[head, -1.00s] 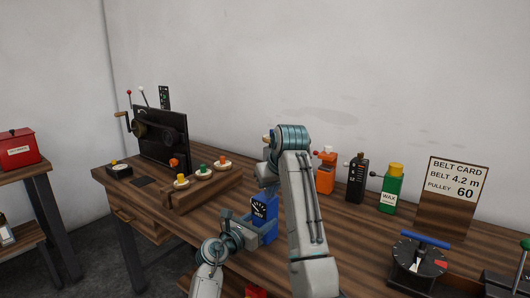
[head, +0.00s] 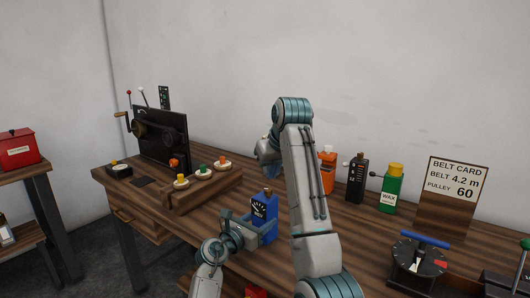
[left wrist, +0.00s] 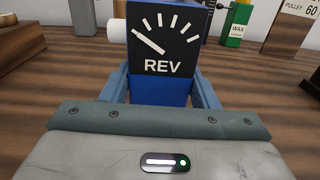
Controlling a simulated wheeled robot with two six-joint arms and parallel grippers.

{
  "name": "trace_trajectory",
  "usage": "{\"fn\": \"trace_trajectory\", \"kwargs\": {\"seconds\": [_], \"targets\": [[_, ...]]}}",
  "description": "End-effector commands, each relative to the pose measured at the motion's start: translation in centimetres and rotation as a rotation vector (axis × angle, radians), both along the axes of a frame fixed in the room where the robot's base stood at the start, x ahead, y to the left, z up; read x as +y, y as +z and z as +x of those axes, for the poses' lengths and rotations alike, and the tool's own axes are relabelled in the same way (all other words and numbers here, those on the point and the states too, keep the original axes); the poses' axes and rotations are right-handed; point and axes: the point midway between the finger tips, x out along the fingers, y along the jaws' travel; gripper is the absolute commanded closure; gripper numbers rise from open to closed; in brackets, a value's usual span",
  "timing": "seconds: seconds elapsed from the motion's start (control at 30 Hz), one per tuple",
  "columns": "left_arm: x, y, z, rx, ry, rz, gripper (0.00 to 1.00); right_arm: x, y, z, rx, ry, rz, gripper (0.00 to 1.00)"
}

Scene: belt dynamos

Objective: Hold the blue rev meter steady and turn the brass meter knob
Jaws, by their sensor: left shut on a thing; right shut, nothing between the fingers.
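The blue rev meter (head: 266,206) stands upright on the bench, its dark dial facing me. My left gripper (head: 252,230) is shut on its lower body, a finger on each side. In the left wrist view the REV dial (left wrist: 162,45) fills the top middle, with the blue body (left wrist: 160,91) between the fingers. A small dark piece shows on the meter's top in the head view; I cannot make out the brass knob for sure.
The belt card (head: 452,198) and a blue-handled dial (head: 418,258) are farther right. A wooden tray (head: 215,190) of coloured knobs lies left.

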Motion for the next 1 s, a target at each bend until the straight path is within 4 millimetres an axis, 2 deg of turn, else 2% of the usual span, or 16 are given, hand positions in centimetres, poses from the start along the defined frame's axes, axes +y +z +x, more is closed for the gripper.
{"fn": "trace_trajectory", "kwargs": {"seconds": [0.1, 0.13, 0.23, 0.27, 0.67, 0.77, 1.0], "targets": [[0.0, 0.0, 0.0, 0.001, 0.000, 0.001, 0.85, 0.0, 0.0, 0.0, 0.000, 0.000, 0.000, 1.00], [0.0, 0.0, 0.0, 0.001, 0.001, 0.001, 0.44, 0.0, 0.0, 0.0, 0.000, 0.000, 0.000, 1.00], [0.0, 0.0, 0.0, 0.001, 0.001, 0.001, 0.24, 0.0, 0.0, 0.0, 0.000, 0.000, 0.000, 1.00], [0.0, 0.0, 0.0, 0.001, 0.001, 0.001, 0.20, 0.0, 0.0, 0.0, 0.000, 0.000, 0.000, 1.00], [0.6, -0.1, -0.6, 0.000, 0.002, 0.001, 0.20, 0.0, 0.0, 0.0, 0.000, 0.000, 0.000, 1.00], [1.5, -0.1, -1.8, -0.001, 0.002, 0.001, 0.20, 0.0, 0.0, 0.0, 0.000, 0.000, 0.000, 1.00], [4.7, -0.2, -5.9, 0.000, 0.002, 0.003, 0.20, 0.0, 0.0, 0.0, 0.000, 0.000, 0.000, 1.00]]}}
